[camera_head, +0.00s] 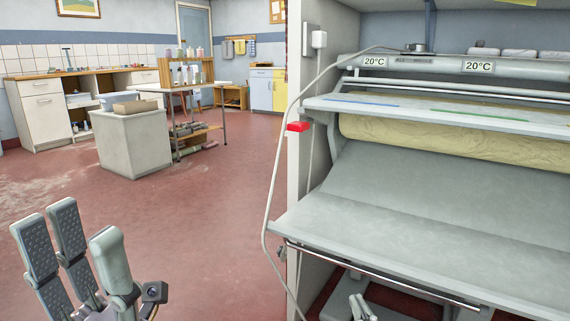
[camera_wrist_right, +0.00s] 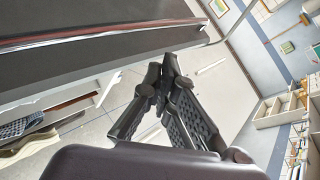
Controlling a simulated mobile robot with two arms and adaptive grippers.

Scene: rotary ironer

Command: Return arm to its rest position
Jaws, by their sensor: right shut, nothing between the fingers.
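My left gripper (camera_head: 75,228) is at the lower left of the head view, its grey padded fingers pointing up and spread apart, with nothing between them. It is over the red floor, apart from the ironer. My right gripper (camera_head: 360,308) shows only as small grey tips at the bottom of the head view, below the ironer's front rail. In the right wrist view the right gripper's fingers (camera_wrist_right: 165,68) come together at the tips and hold nothing. Most of the right arm is hidden.
The rotary ironer (camera_head: 440,235) fills the right side, with a yellowish roller (camera_head: 450,145), a sloping grey tray and a front rail (camera_head: 375,272). A pale hose (camera_head: 269,190) and a red switch (camera_head: 298,127) are at its left edge. The red floor (camera_head: 210,210) is clear centre-left.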

